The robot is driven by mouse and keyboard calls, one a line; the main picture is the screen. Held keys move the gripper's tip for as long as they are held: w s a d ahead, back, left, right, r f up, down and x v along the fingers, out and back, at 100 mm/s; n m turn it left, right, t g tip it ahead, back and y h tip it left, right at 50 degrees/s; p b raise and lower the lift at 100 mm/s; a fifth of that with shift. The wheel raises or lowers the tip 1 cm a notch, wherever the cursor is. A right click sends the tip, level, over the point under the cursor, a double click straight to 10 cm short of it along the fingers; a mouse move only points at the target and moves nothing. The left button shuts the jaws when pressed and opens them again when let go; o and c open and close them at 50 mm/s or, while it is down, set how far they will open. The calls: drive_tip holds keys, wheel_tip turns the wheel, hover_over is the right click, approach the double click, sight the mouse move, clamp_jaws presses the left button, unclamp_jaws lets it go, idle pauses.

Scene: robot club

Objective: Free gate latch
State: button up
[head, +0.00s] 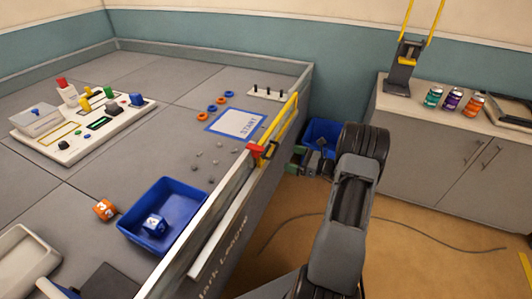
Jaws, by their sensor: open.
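The gate (284,122) is a yellow barred frame set along the right wall of the raised grey arena. A red latch piece (256,149) sits at its near end, with a yellow part (269,150) beside it on the outer side. My arm rises from the bottom of the head view and bends over near the cabinet. My gripper (318,149) shows as small dark parts left of the arm's upper joint, right of the latch and apart from it. It is open and seems empty. Its fingertips are small and hard to separate from the bin behind.
A blue bin (326,131) stands on the floor behind my gripper. A cabinet (440,135) with several cans is at the right. In the arena are a blue tray (181,189) with a blue die, an orange die (104,210) and a control board (70,140). A cable (420,225) crosses the floor.

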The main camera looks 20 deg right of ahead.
sight(267, 150)
drive_tip(key=x, duration=1.2)
drive_tip(key=shift+s, duration=0.1)
drive_tip(key=shift+c, duration=0.2)
drive_tip(key=c, duration=0.9)
drive_tip(key=shift+r, duration=0.15)
